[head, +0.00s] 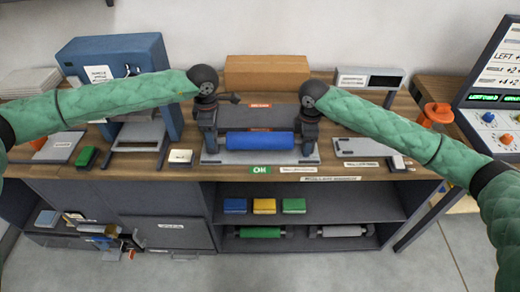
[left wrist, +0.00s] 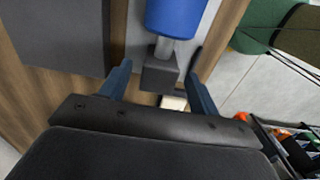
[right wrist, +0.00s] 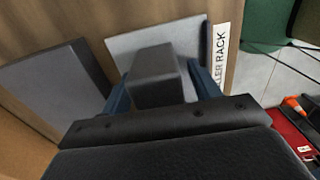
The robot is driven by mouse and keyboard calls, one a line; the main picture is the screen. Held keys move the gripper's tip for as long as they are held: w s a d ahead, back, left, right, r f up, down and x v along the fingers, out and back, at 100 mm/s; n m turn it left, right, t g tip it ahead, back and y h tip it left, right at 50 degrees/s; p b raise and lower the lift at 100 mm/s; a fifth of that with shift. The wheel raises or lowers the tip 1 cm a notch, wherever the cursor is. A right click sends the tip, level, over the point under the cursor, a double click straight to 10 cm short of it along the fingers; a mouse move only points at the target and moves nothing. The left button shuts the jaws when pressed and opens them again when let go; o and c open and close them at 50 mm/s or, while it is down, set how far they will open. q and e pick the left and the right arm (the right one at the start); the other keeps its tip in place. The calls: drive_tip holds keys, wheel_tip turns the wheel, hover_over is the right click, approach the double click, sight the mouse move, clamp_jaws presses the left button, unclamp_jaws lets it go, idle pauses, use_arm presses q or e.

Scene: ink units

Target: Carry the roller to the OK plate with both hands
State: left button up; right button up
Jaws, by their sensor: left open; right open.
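The blue roller (head: 260,141) lies level across the grey OK plate (head: 310,158), behind the green OK label (head: 259,170). It looks to be resting on the plate. My left gripper (head: 210,134) is open around the roller's left end; the left wrist view shows the blue barrel (left wrist: 175,15) and its dark end block (left wrist: 160,73) between spread fingers. My right gripper (head: 308,136) is open around the right end; the right wrist view shows the right dark end block (right wrist: 157,75) between the fingers over the grey plate (right wrist: 120,45). The arms partly hide the roller's ends.
A dark plate with an orange label (head: 260,106) lies behind the roller. A blue press (head: 115,55) stands at left and a cardboard box (head: 265,72) at the back. The shelf below holds a green roller (head: 260,232) and a grey roller (head: 342,231).

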use_arm(q)
wheel_tip(320, 180, up, 8)
drive_tip(key=shift+r, duration=0.15)
use_arm(e)
wheel_tip(320, 180, up, 12)
idle(0.6)
idle(0.4)
